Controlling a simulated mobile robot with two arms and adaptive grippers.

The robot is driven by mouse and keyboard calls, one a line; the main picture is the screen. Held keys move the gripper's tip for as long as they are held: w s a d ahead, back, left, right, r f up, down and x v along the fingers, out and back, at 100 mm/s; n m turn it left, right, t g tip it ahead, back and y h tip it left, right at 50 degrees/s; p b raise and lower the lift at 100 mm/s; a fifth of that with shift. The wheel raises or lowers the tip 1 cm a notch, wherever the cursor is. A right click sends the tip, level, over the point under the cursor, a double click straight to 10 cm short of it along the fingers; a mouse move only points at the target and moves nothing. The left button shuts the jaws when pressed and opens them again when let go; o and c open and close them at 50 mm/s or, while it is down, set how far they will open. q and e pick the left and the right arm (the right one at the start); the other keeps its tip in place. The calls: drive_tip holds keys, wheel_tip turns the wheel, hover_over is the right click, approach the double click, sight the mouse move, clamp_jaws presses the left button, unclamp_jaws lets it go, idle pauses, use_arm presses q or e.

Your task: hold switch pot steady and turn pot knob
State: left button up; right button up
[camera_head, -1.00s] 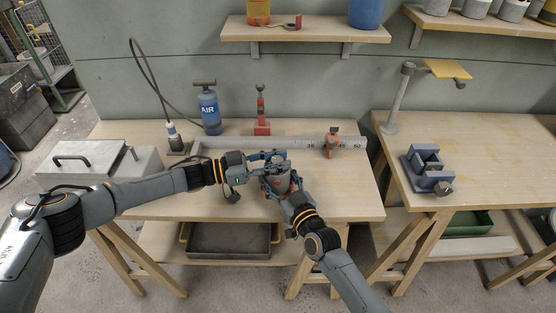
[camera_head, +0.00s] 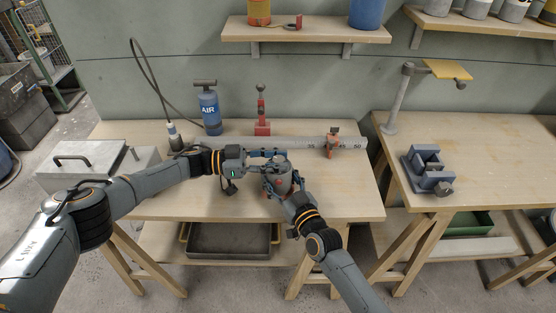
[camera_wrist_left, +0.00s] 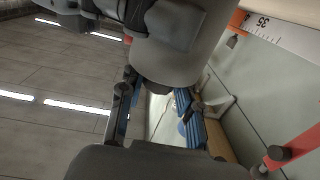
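The switch pot (camera_head: 277,181) is a grey cylinder with a red mark, at the front middle of the table in the head view. It fills the upper middle of the left wrist view (camera_wrist_left: 185,50), with a dark knob (camera_wrist_left: 158,89) at its end. My left gripper (camera_head: 268,155) is at the pot's top. Its blue-padded fingers (camera_wrist_left: 157,112) are apart, with the knob near the gap between them; I see no finger pressed on it. My right gripper (camera_head: 286,191) is at the pot's near right side and appears closed around it; its fingertips are partly hidden.
A ruler rail (camera_head: 265,143) with a red stop (camera_head: 332,145) runs behind the pot. A red clamp (camera_head: 262,128), a blue air pump (camera_head: 209,110) and a grey-lidded case (camera_head: 95,158) stand around it. The table's right front (camera_head: 350,200) is clear.

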use_arm(q)
drive_tip(key=o, duration=0.3)
drive_tip(key=shift+w+a, duration=0.1)
drive_tip(key=shift+a, duration=0.05)
use_arm(e)
drive_tip(key=shift+d, duration=0.1)
drive_tip(key=shift+a+r, duration=0.1)
drive_tip(key=shift+a, duration=0.1)
use_arm(q)
drive_tip(key=a, duration=0.7)
drive_tip(key=shift+s+a, duration=0.15)
drive_tip(key=shift+s, duration=0.1)
use_arm(e)
drive_tip(key=o, duration=1.4)
